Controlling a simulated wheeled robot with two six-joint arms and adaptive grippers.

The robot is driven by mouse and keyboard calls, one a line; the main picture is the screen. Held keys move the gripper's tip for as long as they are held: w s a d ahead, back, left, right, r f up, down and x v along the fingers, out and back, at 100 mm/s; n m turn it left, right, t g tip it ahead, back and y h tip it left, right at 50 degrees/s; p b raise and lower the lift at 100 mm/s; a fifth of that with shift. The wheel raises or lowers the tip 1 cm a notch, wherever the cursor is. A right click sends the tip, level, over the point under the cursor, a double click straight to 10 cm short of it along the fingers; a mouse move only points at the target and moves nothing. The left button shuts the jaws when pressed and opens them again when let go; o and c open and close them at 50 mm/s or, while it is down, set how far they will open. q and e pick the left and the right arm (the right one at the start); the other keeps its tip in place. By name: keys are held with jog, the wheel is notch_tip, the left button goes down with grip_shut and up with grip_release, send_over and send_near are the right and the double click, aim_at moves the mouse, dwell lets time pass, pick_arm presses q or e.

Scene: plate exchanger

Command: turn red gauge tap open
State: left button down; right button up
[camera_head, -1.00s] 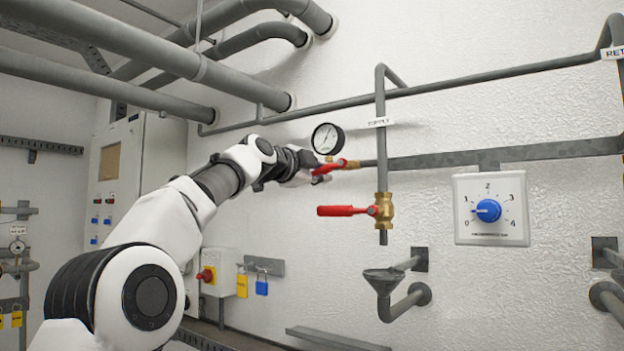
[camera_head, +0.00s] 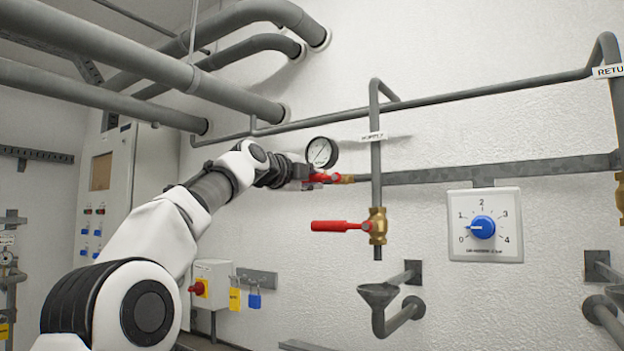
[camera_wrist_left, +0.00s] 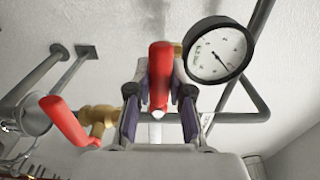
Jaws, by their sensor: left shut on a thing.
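The red gauge tap handle (camera_head: 320,178) is on the pipe just below the round pressure gauge (camera_head: 322,152). My left gripper (camera_head: 306,180) is at the handle, coming from the left and partly hiding it. In the left wrist view, the red handle (camera_wrist_left: 160,75) stands between the two fingers of the left gripper (camera_wrist_left: 160,98), which is shut on it. The gauge (camera_wrist_left: 219,50) is just right of the fingers there. The exact angle of the tap is hard to tell. My right gripper is out of view.
A second red lever (camera_head: 338,226) on a brass valve (camera_head: 378,226) hangs below and right of my gripper; the lever also shows in the wrist view (camera_wrist_left: 66,122). A funnel drain (camera_head: 378,294) is below it. A blue dial (camera_head: 482,227) is at right.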

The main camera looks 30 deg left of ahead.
pick_arm(q)
jog(key=shift+s+r, duration=0.1)
jog(key=shift+r, duration=0.2)
jog(key=c, duration=1.1)
grip_release()
jog(key=shift+o, duration=0.4)
jog(key=shift+w+f, duration=0.25)
jog(key=shift+w, duration=0.05)
jog(key=shift+s, duration=0.1)
jog(key=s, duration=0.7)
jog(key=shift+a, duration=0.3)
jog(key=shift+s, duration=0.15)
